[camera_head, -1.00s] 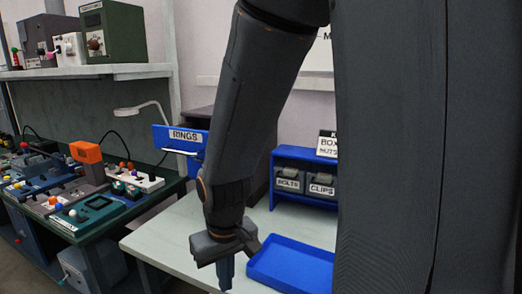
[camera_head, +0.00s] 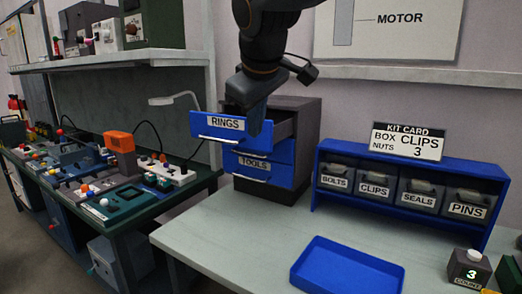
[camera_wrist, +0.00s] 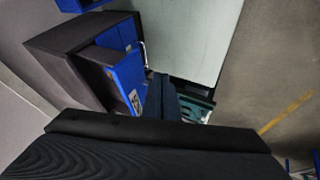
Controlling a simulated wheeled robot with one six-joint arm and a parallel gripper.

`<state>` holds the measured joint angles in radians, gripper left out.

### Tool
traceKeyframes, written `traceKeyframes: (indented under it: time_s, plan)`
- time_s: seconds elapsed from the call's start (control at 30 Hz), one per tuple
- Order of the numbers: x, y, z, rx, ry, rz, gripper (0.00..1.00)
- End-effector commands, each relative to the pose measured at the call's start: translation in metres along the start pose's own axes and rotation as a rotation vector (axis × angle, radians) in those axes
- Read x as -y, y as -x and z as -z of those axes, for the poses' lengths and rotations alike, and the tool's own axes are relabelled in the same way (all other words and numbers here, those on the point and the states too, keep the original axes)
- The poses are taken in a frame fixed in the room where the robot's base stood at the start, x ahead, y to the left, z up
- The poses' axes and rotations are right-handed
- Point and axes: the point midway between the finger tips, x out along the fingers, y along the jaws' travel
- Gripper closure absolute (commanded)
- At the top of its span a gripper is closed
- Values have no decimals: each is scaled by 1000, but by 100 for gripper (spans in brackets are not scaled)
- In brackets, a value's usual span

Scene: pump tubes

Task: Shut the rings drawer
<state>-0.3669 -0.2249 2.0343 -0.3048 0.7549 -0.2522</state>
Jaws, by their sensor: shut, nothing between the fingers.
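The rings drawer (camera_head: 224,136) is the top blue drawer of a dark cabinet (camera_head: 305,140), labelled RINGS. It stands pulled out, with its front well ahead of the cabinet face. My gripper (camera_head: 256,132) is shut and empty, pointing down, and overlaps the right end of the drawer front. In the wrist view the blue drawer front (camera_wrist: 128,80) lies just left of my gripper (camera_wrist: 160,90). I cannot tell whether the fingers touch the drawer.
The tools drawer (camera_head: 262,168) below looks shut. A blue tray (camera_head: 347,274) lies on the pale table. A blue rack (camera_head: 318,200) of labelled bins stands right of the cabinet. A workbench with devices and a lamp (camera_head: 175,99) is at left.

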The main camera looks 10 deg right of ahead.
Motion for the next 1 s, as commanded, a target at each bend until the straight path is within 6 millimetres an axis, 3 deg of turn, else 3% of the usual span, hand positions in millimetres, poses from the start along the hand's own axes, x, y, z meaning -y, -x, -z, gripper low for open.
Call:
traceKeyframes:
  time_s: [0.17, 0.63, 0.8, 1.0]
  plan:
    - [-3, -6, 6, -9, 21, -10, 100]
    - [-3, -94, 6, -7, 18, -8, 100]
    - [-27, -103, 7, -8, 14, -10, 100]
    - [-38, -109, 8, -11, 16, -10, 100]
